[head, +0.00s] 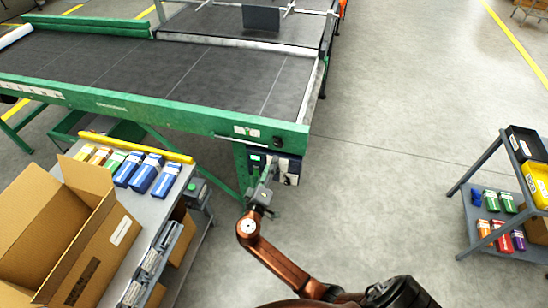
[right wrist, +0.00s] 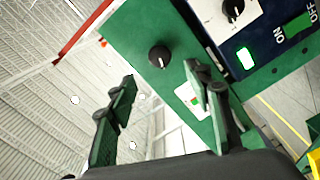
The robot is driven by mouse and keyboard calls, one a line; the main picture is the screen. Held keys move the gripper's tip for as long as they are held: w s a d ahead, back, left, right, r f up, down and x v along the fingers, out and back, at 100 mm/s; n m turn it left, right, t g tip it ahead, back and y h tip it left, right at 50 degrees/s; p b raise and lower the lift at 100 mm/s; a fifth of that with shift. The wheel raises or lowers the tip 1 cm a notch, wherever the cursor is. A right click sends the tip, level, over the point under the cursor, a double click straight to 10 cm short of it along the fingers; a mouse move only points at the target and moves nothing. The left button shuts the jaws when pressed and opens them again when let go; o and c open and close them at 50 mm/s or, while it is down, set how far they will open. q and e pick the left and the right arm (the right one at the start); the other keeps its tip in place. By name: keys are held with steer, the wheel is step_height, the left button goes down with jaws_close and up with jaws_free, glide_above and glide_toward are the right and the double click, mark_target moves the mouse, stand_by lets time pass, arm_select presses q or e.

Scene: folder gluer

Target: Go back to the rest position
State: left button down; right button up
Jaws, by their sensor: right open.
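My right gripper (head: 266,172) is in front of the control box (head: 290,166) at the near right corner of the green-framed conveyor (head: 210,118). In the right wrist view the gripper (right wrist: 160,74) is open, with nothing between its fingers. Beyond the fingers is a green panel with a black knob (right wrist: 159,56). A lit green button (right wrist: 245,58), another knob (right wrist: 233,10) and a green ON/OFF switch (right wrist: 300,27) are on the dark panel to the right. I cannot tell whether the fingers touch the panel. My left gripper is not in view.
A grey table (head: 150,212) at the left holds an open cardboard box (head: 110,235) and several coloured cartons (head: 146,172). A shelf cart (head: 470,215) with bins and small cartons stands at the right. The floor (head: 400,130) between them is clear.

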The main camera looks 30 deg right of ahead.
steer(key=shift+v, duration=0.9)
step_height(320, 180, down, 20)
steer(key=s+n+g+y+p, duration=0.2)
steer(key=s+n+y+p, duration=0.1)
steer(key=y, duration=0.2)
steer(key=s+f+g+y+p, duration=0.1)
steer(key=s+f+g+y, duration=0.1)
steer(key=s+f, duration=0.65)
steer(key=s+f+g+y+p, duration=0.15)
steer(key=s+f, duration=0.45)
steer(key=f, duration=0.6)
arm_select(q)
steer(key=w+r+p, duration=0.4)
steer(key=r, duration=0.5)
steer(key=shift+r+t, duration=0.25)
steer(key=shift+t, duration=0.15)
arm_select(e)
steer(key=s+f+m+g+y, duration=0.1)
steer(key=s+f, duration=0.4)
steer(key=s, duration=1)
steer(key=s+f+m+g+y, duration=0.2)
steer(key=s+f, duration=0.3)
steer(key=s, duration=1)
steer(key=s+f+m+g+y, duration=0.1)
steer(key=s+f, duration=0.4)
steer(key=s, duration=1)
steer(key=shift+a+m+g+y, duration=0.25)
steer(key=shift+m+g+y, duration=0.2)
steer(key=shift+g, duration=0.5)
